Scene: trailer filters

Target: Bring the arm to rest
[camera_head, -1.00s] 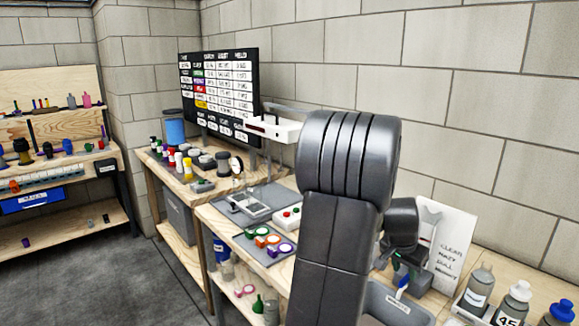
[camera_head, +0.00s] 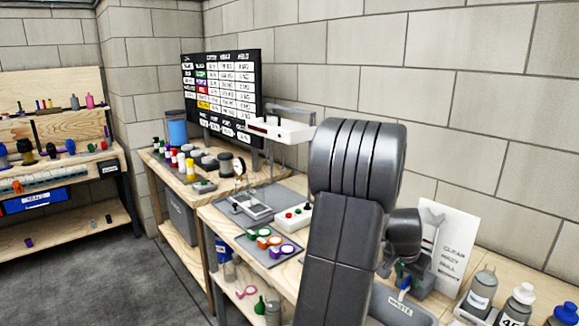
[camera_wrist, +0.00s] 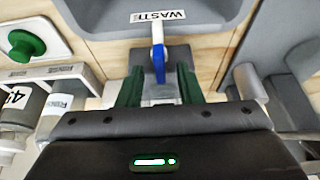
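My arm rises through the middle of the head view, bent at a thick grey joint, with its wrist hanging behind it over the bench. My gripper (camera_wrist: 158,82) shows in the wrist view as two green fingers standing apart. A blue and white handled item (camera_wrist: 158,55) shows between them, with clear space on both sides, so the fingers do not grip it. It also shows in the head view (camera_head: 405,283), beside the wrist. Whether it touches anything under the gripper is hidden.
The grey waste bin (camera_head: 392,306) is close to the gripper. Capped bottles (camera_head: 481,289) stand at the right, and a sign card (camera_head: 449,245) stands behind the wrist. A tray of coloured rings (camera_head: 270,244) and a white stand (camera_head: 280,129) are to the left.

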